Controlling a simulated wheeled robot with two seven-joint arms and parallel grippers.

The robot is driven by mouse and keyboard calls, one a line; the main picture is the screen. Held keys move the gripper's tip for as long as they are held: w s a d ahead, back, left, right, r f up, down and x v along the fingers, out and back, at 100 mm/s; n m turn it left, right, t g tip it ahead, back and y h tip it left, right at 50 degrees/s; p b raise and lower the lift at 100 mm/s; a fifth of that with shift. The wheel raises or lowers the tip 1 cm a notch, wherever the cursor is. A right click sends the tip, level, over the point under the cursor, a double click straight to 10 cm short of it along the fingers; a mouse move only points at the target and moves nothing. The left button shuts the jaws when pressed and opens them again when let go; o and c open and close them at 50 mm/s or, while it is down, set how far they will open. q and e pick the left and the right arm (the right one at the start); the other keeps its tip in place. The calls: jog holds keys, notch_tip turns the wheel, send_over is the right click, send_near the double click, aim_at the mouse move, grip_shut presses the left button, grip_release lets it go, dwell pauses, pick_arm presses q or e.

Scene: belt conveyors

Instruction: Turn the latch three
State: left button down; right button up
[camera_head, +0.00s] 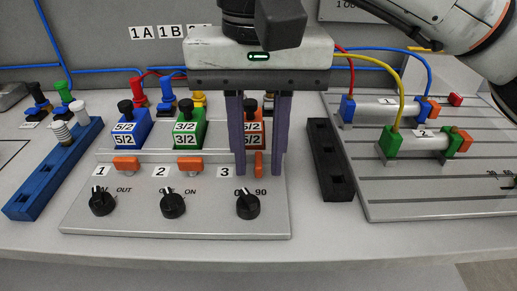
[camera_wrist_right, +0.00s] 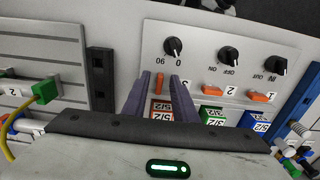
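The orange latch three (camera_head: 259,163) is on the grey sloped panel (camera_head: 140,222), just right of the label 3. It stands upright, lengthwise to the panel, while latch one (camera_head: 126,163) and latch two (camera_head: 189,164) lie crosswise. My right gripper (camera_head: 259,173) points down with its two purple fingers apart, one on each side of latch three. In the right wrist view, latch three (camera_wrist_right: 159,86) shows between the fingertips (camera_wrist_right: 160,75), with a gap on both sides. My left gripper is not in view.
Black knobs (camera_head: 248,204) line the panel's front. Coloured valve blocks (camera_head: 187,131) stand behind the latches, partly hidden by my gripper. A black slotted bar (camera_head: 331,158) is to the right, before a grooved plate (camera_head: 425,190) with cylinders. A blue bar (camera_head: 52,172) lies left.

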grip_shut()
jog(key=shift+m, duration=0.4)
jog(key=m+p, duration=0.1)
jog(key=m, duration=0.1)
jog(key=shift+a+r+m, duration=0.1)
jog(key=shift+m, duration=0.2)
jog(key=m, duration=0.3)
jog(key=shift+w+a+m, duration=0.1)
jog(key=shift+m, duration=0.3)
jog(key=m, duration=0.5)
jog(key=shift+w+a+p, duration=0.1)
jog(key=shift+w+p, duration=0.05)
jog(key=shift+p, duration=0.25)
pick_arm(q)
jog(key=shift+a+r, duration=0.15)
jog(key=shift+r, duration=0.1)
pick_arm(e)
jog(key=m, duration=0.5)
jog(key=shift+w+m, duration=0.15)
jog(key=shift+m, duration=0.25)
